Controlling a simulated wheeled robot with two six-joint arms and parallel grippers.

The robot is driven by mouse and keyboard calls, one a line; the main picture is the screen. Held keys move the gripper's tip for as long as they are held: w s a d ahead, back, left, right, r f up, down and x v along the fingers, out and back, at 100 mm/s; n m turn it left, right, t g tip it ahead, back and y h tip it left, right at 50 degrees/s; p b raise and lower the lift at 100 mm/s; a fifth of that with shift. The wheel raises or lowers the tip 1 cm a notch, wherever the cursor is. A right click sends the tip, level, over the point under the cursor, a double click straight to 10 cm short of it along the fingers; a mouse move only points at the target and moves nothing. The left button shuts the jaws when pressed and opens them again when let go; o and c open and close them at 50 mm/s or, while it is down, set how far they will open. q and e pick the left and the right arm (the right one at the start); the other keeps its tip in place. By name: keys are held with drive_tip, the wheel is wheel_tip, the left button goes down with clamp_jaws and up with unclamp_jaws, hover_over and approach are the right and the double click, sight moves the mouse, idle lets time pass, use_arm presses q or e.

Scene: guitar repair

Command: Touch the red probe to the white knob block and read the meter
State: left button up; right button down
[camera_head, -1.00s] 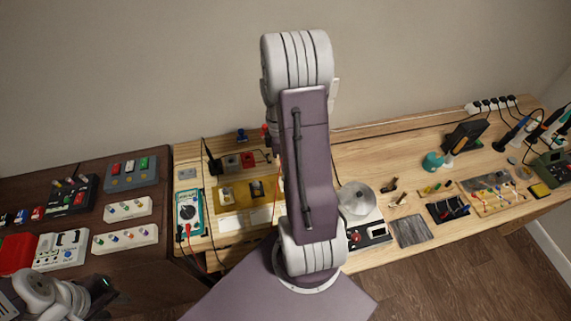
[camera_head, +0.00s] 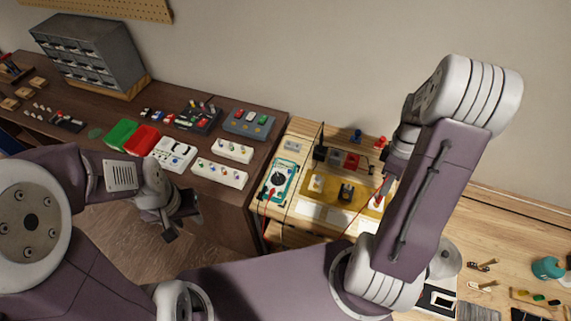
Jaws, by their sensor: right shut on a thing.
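The teal meter (camera_head: 279,179) with a black dial lies at the left end of the light wooden bench; its display is too small to read. A yellow board (camera_head: 330,196) beside it carries small blocks, including a white one (camera_head: 316,183), a dark one (camera_head: 346,191) and another pale one (camera_head: 376,202) at its right end. My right gripper (camera_head: 386,187), partly hidden by my arm, is shut on the red probe (camera_head: 381,193) above the board's right end. I cannot tell whether the tip touches a block. My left gripper (camera_head: 182,226) is open and empty, low before the dark desk.
A drawer cabinet (camera_head: 88,52) stands behind. A red lead (camera_head: 264,218) hangs by the meter. My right arm covers much of the bench.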

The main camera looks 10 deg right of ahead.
drive_tip(key=shift+r, duration=0.1)
idle(0.3)
drive_tip(key=p+v, duration=0.4)
drive_tip(key=s+p+v, duration=0.1)
drive_tip(key=p+v, duration=0.1)
drive_tip(key=p, duration=0.1)
drive_tip(key=shift+a+r, duration=0.1)
drive_tip(key=shift+a, duration=0.1)
